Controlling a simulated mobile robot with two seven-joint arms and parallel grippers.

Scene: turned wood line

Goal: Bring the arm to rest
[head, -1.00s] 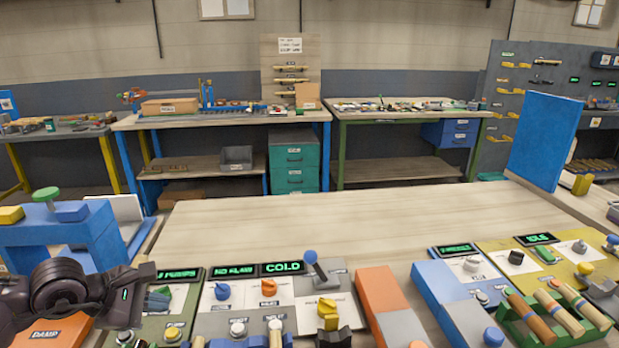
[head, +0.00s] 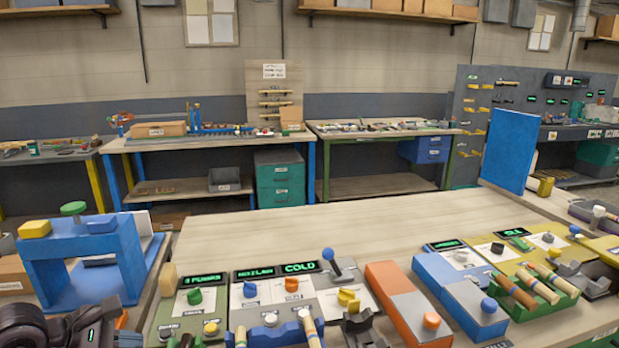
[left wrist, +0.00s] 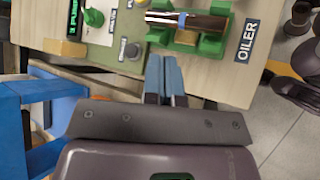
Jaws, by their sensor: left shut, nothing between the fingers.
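My left arm (head: 75,325) shows dark at the lower left of the head view, in front of the blue press-like frame; its fingers are not visible there. In the left wrist view my left gripper (left wrist: 172,75) is shut and empty, its two blue-grey fingers side by side. The fingertips point toward the edge of the green panel (left wrist: 120,60), close to a green holder (left wrist: 172,38) with a dark shiny cylinder banded in blue. Whether they touch it I cannot tell. My right gripper is in neither view.
The blue frame (head: 72,238) with yellow and green tops stands at the left. Control panels line the bench front, with a "COLD" display (head: 300,268), a raised lever (head: 335,262) and an orange block (head: 395,290). The bench top (head: 320,230) behind them is clear.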

